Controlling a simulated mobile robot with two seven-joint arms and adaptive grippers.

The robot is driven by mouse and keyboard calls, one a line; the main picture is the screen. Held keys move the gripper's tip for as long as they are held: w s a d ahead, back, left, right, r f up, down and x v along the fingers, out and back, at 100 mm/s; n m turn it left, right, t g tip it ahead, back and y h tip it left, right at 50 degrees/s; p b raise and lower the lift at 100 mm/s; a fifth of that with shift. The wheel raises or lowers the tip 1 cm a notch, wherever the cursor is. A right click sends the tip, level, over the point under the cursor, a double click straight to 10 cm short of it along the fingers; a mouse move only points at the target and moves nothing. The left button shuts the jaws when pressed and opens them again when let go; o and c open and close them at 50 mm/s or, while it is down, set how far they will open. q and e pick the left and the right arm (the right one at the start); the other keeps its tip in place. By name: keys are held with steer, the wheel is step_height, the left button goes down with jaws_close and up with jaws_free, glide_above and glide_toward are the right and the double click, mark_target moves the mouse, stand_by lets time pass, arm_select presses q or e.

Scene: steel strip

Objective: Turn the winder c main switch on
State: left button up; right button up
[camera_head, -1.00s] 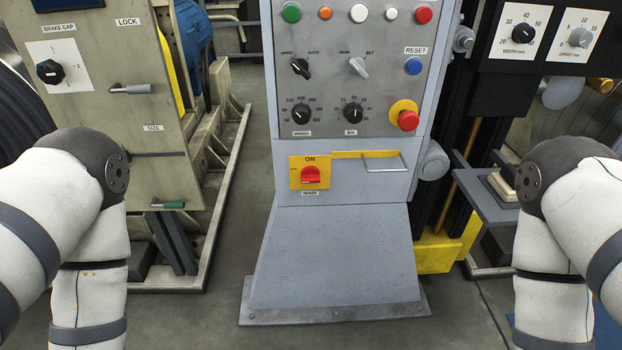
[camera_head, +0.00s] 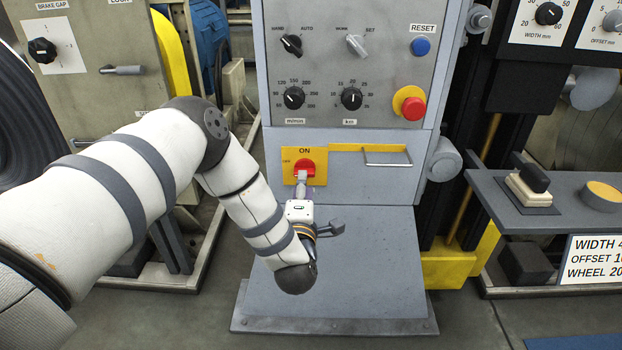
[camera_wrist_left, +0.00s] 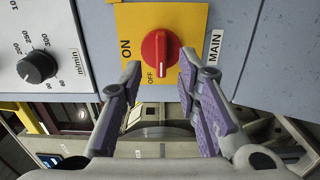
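The main switch is a red rotary knob (camera_head: 310,166) on a yellow plate (camera_head: 290,156), low on the grey control cabinet. It also shows in the left wrist view (camera_wrist_left: 156,50), where its handle lies along the OFF direction and its white mark is at the OFF end. ON is printed a quarter turn away, and a MAIN label (camera_wrist_left: 215,46) is beside the plate. My left gripper (camera_head: 301,180) is in front of the knob. In the wrist view its fingers (camera_wrist_left: 160,74) are open, one on each side of the knob; contact cannot be told. My right gripper is out of view.
A metal handle (camera_head: 388,164) sits right of the switch. A grey shelf (camera_head: 485,188) with a stamp-like block (camera_head: 530,184) stands at the right.

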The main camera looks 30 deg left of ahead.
arm_select(q)
steer(key=x, duration=0.4)
steer(key=shift+w, duration=0.25)
jaws_close()
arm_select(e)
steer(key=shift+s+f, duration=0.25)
arm_select(q)
steer(key=shift+m, duration=0.4)
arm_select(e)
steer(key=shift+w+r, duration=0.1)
arm_select(q)
steer(key=shift+f+m+p, duration=0.1)
steer(key=shift+m+p, duration=0.85)
steer(key=shift+m, duration=7.55)
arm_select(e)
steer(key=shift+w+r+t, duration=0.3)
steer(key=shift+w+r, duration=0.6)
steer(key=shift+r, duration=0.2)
arm_select(q)
steer(key=shift+m, duration=0.3)
